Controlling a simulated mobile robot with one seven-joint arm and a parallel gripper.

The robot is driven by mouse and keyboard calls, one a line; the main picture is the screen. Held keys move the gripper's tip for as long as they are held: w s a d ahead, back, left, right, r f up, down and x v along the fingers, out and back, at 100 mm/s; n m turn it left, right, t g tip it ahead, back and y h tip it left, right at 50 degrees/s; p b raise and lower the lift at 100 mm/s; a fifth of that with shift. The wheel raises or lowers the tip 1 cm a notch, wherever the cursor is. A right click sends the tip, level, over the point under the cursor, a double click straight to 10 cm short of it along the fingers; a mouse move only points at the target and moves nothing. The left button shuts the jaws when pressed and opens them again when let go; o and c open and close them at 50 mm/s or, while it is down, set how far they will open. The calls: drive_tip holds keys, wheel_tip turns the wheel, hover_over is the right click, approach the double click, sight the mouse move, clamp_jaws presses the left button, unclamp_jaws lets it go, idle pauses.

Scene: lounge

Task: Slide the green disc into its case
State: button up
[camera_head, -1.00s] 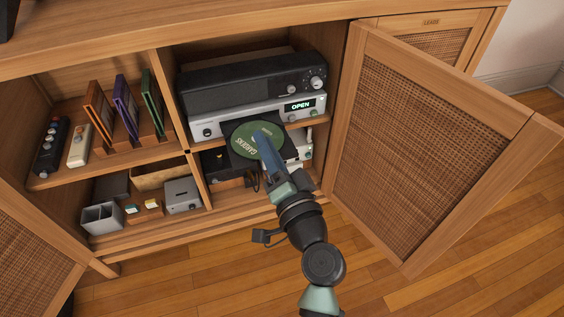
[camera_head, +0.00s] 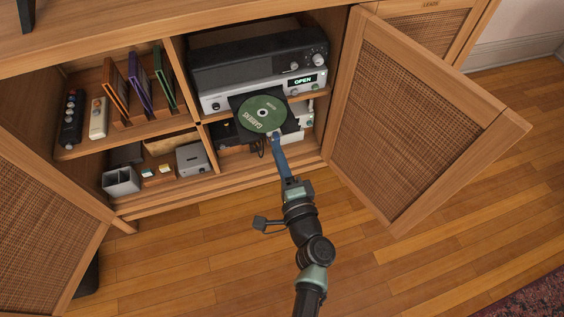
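The green disc (camera_head: 261,115) lies flat, label up, on the black tray (camera_head: 290,122) pulled out of the silver player (camera_head: 216,104). The player's display reads OPEN. A green case (camera_head: 160,72) stands upright at the right end of a row of cases on the left shelf; I cannot tell whether it is empty. My gripper (camera_head: 275,137) is at the disc's front edge, its blue fingers pointing toward the tray. From here I cannot tell whether the fingers touch or pinch the disc.
An orange case (camera_head: 116,86) and a purple case (camera_head: 140,80) stand left of the green one. Two remotes (camera_head: 97,118) lie further left. The open right door (camera_head: 408,125) stands close to my arm's right. The floor in front is clear.

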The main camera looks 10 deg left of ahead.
sight(270, 127)
drive_tip(key=b+x, duration=0.2)
drive_tip(key=x, duration=0.4)
idle(0.4)
clamp_jaws()
drive_tip(key=shift+r, duration=0.15)
drive_tip(key=shift+r+p, duration=0.85)
drive_tip(key=shift+r, duration=0.55)
